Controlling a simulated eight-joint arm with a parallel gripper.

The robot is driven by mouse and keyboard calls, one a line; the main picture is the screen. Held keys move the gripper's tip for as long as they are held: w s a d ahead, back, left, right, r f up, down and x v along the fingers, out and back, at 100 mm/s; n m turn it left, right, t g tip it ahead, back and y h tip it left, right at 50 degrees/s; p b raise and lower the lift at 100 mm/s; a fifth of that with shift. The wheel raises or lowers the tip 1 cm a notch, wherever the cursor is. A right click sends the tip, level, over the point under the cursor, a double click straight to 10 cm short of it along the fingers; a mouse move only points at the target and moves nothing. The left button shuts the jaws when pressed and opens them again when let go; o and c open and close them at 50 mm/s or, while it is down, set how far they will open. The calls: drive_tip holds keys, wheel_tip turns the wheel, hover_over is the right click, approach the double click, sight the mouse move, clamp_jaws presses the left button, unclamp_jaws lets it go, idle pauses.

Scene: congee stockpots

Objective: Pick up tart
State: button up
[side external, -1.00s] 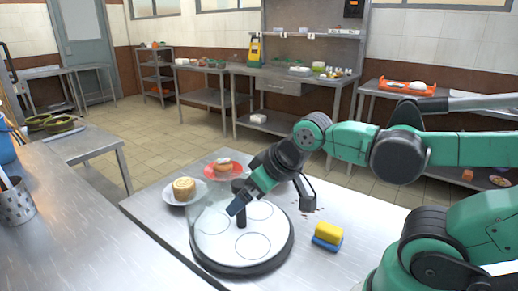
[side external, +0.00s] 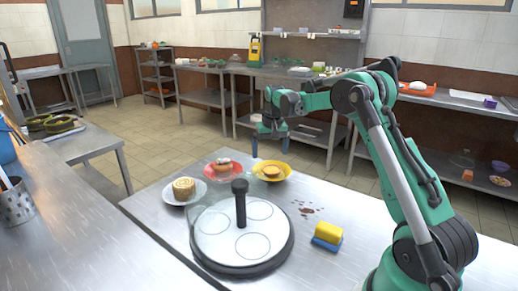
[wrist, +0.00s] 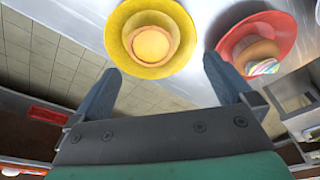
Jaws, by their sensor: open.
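The tart (side external: 271,171) is round and orange-brown with a pale top. It sits on a yellow plate (side external: 285,178) at the far edge of the metal table, behind the round tray. In the wrist view the tart (wrist: 152,44) lies on the yellow plate (wrist: 117,27), ahead of the space between my fingers. My gripper (side external: 269,150) is open and empty, pointing down above the yellow plate. Its two blue fingers also show in the wrist view (wrist: 162,86), apart from the tart. Nothing hides the tart there.
A red plate (side external: 209,172) with a frosted cupcake (side external: 222,164) stands left of the yellow plate. A white plate (side external: 170,197) holds a rolled cake (side external: 184,187). A round tray (side external: 215,245) with a black upright handle (side external: 240,205) and a yellow-blue sponge (side external: 328,235) stand nearer.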

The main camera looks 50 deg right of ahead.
sight(272, 169)
drive_tip(key=shift+d+f, duration=0.75)
drive_tip(key=shift+f, duration=0.05)
drive_tip(key=shift+w+d+f, duration=0.15)
drive_tip(key=shift+f, duration=1.2)
drive_tip(key=shift+w+d+f, duration=0.1)
drive_tip(key=shift+f, duration=1.2)
